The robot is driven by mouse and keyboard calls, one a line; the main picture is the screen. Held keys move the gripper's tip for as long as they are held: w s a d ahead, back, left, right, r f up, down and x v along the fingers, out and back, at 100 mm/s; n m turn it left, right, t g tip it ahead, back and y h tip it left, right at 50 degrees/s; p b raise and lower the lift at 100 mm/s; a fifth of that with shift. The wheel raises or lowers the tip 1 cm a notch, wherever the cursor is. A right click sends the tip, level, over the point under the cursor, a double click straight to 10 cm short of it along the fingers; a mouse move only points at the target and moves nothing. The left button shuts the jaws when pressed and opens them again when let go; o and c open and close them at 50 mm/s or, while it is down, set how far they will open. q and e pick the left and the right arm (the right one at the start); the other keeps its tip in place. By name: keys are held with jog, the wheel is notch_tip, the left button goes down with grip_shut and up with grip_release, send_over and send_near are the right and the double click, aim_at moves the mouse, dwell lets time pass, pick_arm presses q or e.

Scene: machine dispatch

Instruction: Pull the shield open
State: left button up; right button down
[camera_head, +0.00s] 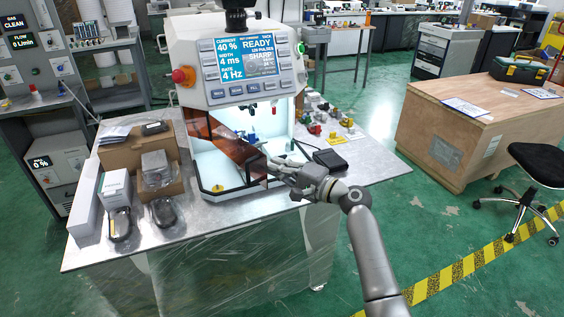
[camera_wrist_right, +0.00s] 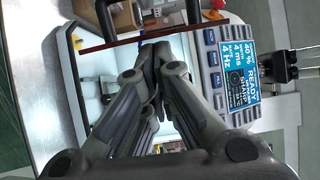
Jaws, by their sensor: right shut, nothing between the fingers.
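The shield (camera_head: 222,142) is a transparent orange-brown panel on the front of the white machine (camera_head: 178,48). It stands angled outward from the lit chamber, whose pale interior shows beside it. A dark upright handle lies near its right edge. My right gripper (camera_head: 274,170) is at that edge in the head view, fingers shut with nothing between them. In the right wrist view the closed fingers (camera_wrist_right: 155,60) reach toward a dark bar and a thin red edge of the shield (camera_wrist_right: 112,42). Whether they touch it, I cannot tell. My left gripper is not in view.
The metal table (camera_head: 100,245) carries boxes (camera_head: 117,186) at left. A black box (camera_head: 330,160) and small coloured parts (camera_head: 315,128) lie right of the machine. A wooden crate bench (camera_head: 465,120) and a chair (camera_head: 540,165) stand farther right.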

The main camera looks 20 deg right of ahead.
aim_at(248, 176)
jog(key=shift+f, duration=0.1)
jog(key=shift+m+t+h, duration=0.5)
jog(key=shift+m+h, duration=0.2)
jog(key=shift+h, duration=0.2)
jog(key=a+p, duration=0.1)
jog(key=s+a+p, duration=0.1)
jog(key=a, duration=0.1)
jog(key=a+p, duration=0.1)
jog(key=shift+s+a+r+p, duration=0.2)
jog(key=shift+s+r+p, duration=0.05)
jog(key=shift+s+p, duration=0.15)
jog(key=a, duration=0.2)
jog(key=shift+s+a+f, duration=0.2)
jog(key=shift+s+a, duration=0.1)
jog(key=shift+s, duration=0.05)
